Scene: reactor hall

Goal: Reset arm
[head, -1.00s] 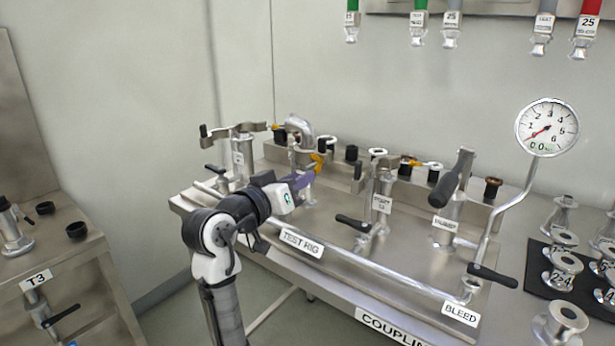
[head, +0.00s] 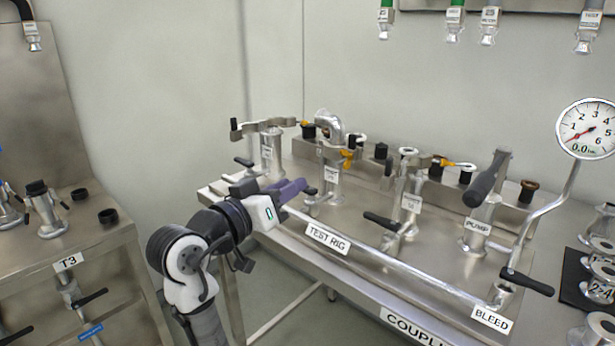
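My arm rises from the bottom of the head view, left of the test rig bench. My gripper (head: 293,188) is the purple-tipped end of the arm, at the bench's left front edge. It points right and away, in front of the rig's left fittings. I see no object held in it, but its fingers are too small and too side-on to show whether they are open or shut. The test rig (head: 328,240) carries a long front pipe, upright fittings with black handles, a pump (head: 477,222) and a round gauge (head: 587,129) whose needle is near zero.
A steel T3 bench (head: 100,242) with black fittings stands at the left. A floor gap separates it from the rig bench. Hoses with metal ends (head: 455,22) hang at the top right. Flanged fittings (head: 601,268) stand on a black mat at the right edge.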

